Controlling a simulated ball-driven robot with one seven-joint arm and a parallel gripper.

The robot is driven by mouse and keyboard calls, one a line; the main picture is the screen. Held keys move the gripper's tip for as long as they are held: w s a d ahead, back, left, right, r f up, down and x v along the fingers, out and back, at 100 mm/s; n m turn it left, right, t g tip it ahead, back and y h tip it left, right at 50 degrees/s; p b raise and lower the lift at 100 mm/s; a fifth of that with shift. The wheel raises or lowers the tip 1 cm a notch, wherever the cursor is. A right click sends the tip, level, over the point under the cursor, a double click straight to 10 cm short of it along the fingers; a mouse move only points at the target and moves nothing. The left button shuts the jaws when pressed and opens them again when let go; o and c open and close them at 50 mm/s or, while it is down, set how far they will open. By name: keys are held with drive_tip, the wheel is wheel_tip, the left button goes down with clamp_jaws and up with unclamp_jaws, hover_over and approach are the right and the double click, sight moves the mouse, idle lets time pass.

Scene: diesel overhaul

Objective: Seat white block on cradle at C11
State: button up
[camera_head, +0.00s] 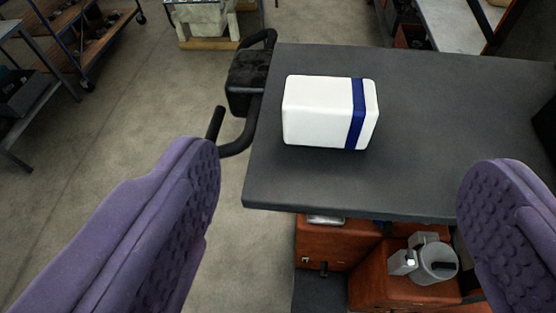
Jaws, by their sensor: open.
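The white block (318,112) with a dark blue band near its right end lies on the dark grey table top (450,120), close to the table's left edge. My gripper (342,180) has two purple padded fingers, one at the lower left and one at the lower right. They are wide apart, with nothing between them. The block is beyond the fingertips and apart from them. No cradle and no C11 mark can be made out in this view.
A black padded seat with a bent tube handle (248,82) stands against the table's left edge. Orange-red boxes (325,245) and a grey metal part (435,260) are below the table's front edge. Shelving (85,45) stands at the upper left. The table right of the block is clear.

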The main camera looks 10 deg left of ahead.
sight(330, 117)
drive_tip(key=x, duration=0.3)
drive_tip(key=f+b+x, duration=0.1)
drive_tip(key=x, duration=0.3)
drive_tip(key=f+b+x, duration=0.1)
drive_tip(key=x, duration=0.3)
drive_tip(key=shift+s+d, duration=0.1)
drive_tip(key=shift+s, duration=0.15)
drive_tip(key=shift+w+f+b, duration=0.15)
drive_tip(key=shift+w+b, duration=0.2)
drive_tip(key=shift+w, duration=0.25)
drive_tip(key=c, duration=0.8)
drive_tip(key=shift+r, duration=1.6)
drive_tip(key=shift+c, duration=0.2)
drive_tip(key=shift+f, duration=0.1)
